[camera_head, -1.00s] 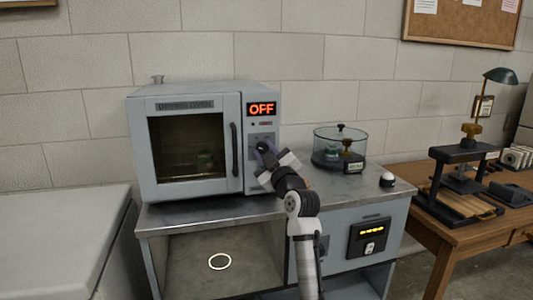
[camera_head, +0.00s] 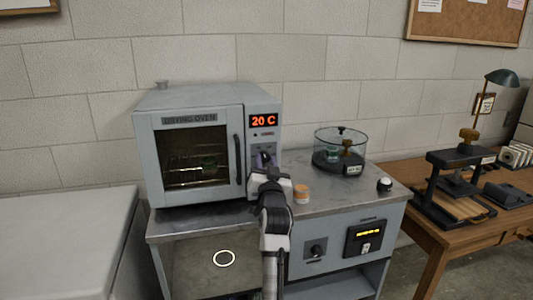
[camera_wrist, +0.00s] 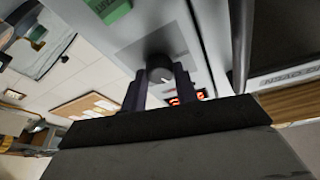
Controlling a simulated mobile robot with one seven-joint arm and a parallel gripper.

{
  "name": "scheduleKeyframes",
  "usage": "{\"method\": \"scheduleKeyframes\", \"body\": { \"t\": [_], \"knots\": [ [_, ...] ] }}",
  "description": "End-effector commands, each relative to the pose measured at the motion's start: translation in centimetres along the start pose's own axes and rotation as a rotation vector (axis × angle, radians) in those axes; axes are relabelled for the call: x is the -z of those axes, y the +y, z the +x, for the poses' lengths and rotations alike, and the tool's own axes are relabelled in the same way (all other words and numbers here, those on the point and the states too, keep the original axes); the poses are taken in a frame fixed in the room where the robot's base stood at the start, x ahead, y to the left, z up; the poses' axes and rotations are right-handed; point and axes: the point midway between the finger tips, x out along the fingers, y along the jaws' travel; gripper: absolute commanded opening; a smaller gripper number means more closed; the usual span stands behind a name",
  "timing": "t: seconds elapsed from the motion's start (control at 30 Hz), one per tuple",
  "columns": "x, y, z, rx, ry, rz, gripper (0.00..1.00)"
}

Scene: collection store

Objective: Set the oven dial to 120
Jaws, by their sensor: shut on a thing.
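The drying oven (camera_head: 158,112) stands on the metal-topped bench with its glass door closed. Its display (camera_head: 263,121) is lit and reads 20 C. The oven dial (camera_wrist: 160,72) is a round grey knob on the control panel, seen in the wrist view between my two dark fingers. My gripper (camera_head: 264,160) is at the panel below the display and is shut on the dial. In the head view my gripper hides most of the dial. The scale marks around the dial are too small to read.
A second dark knob (camera_head: 315,250) is on the bench front. The oven door handle (camera_head: 238,159) is close to my gripper's left.

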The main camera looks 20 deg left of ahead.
Motion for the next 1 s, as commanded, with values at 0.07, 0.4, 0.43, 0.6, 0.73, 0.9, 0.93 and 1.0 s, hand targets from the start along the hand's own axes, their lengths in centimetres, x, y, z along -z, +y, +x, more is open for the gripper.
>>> {"method": "scheduleKeyframes", "body": {
  "t": [0.07,0.4,0.43,0.6,0.73,0.9,0.93,1.0],
  "knots": [
    [0.34,-0.38,0.14,-0.021,-0.007,0.068,0.07],
    [0.26,-0.49,0.1,-0.121,-0.022,0.374,0.07],
    [0.24,-0.46,0.1,-0.13,-0.024,0.4,0.07],
    [0.17,-0.45,0.07,-0.175,-0.031,0.535,0.07],
    [0.22,-0.49,0.08,-0.202,-0.035,0.621,0.07],
    [0.21,-0.46,0.06,-0.23,-0.04,0.704,0.07],
    [0.21,-0.46,0.06,-0.234,-0.041,0.717,0.07],
    [0.24,-0.44,0.06,-0.241,-0.042,0.739,0.07]
  ]
}}
